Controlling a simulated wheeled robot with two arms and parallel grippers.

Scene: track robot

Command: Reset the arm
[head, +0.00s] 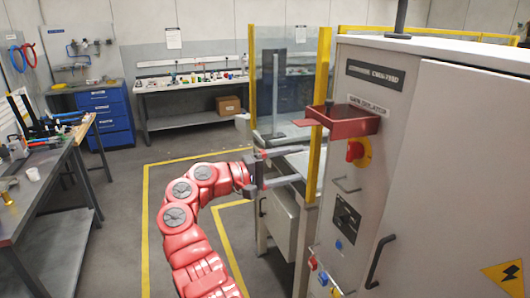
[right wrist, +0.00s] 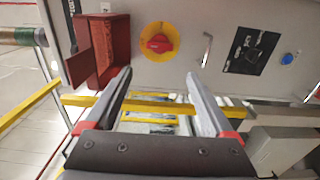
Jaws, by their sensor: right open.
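My right gripper (head: 284,166) is at the end of my red right arm (head: 190,215), in front of the grey cabinet's left side. In the right wrist view the gripper (right wrist: 159,78) has its two fingers wide apart with nothing between them. The red rotary switch on a yellow disc (head: 355,151) is on the cabinet face, to the right of the gripper and apart from it. It also shows in the right wrist view (right wrist: 158,43), beyond the fingertips. A red open bracket or box (head: 352,127) is fixed above the switch. My left gripper is not in view.
The tall grey cabinet (head: 440,150) fills the right side, with handles and small buttons. A yellow post (head: 314,160) and clear guard panels stand close to the gripper. A workbench (head: 40,190) is at left. A blue drawer unit (head: 105,112) stands behind. Floor between is clear.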

